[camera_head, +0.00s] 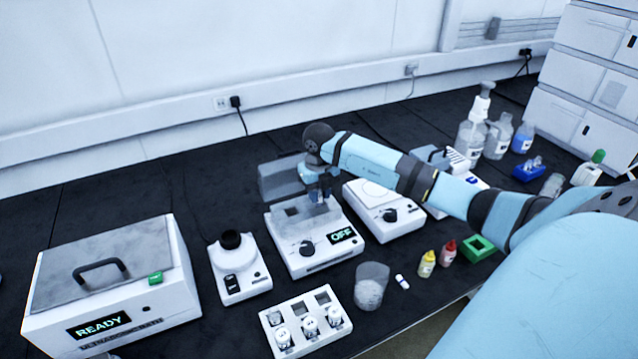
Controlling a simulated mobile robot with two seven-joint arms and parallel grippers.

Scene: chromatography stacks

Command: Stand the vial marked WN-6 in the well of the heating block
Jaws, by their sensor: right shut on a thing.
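My right gripper (322,196) points down over the top of a white device with a knob and an OFF display, which looks like the heating block (311,256). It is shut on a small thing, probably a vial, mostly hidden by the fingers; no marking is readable. I cannot tell whether the held thing is above the well or in it. A grey translucent panel (283,180) stands behind the block's top. A white rack (318,341) in front holds several capped vials and has empty square places; their labels are too small to read. My left gripper is not in view.
A large box reading READY (98,322) stands left, and a small device with a black top (238,270) beside the block. A white round-plate device (384,212) stands close right. A beaker (371,286), small white vial (402,282) and dropper bottles (427,264) are in front.

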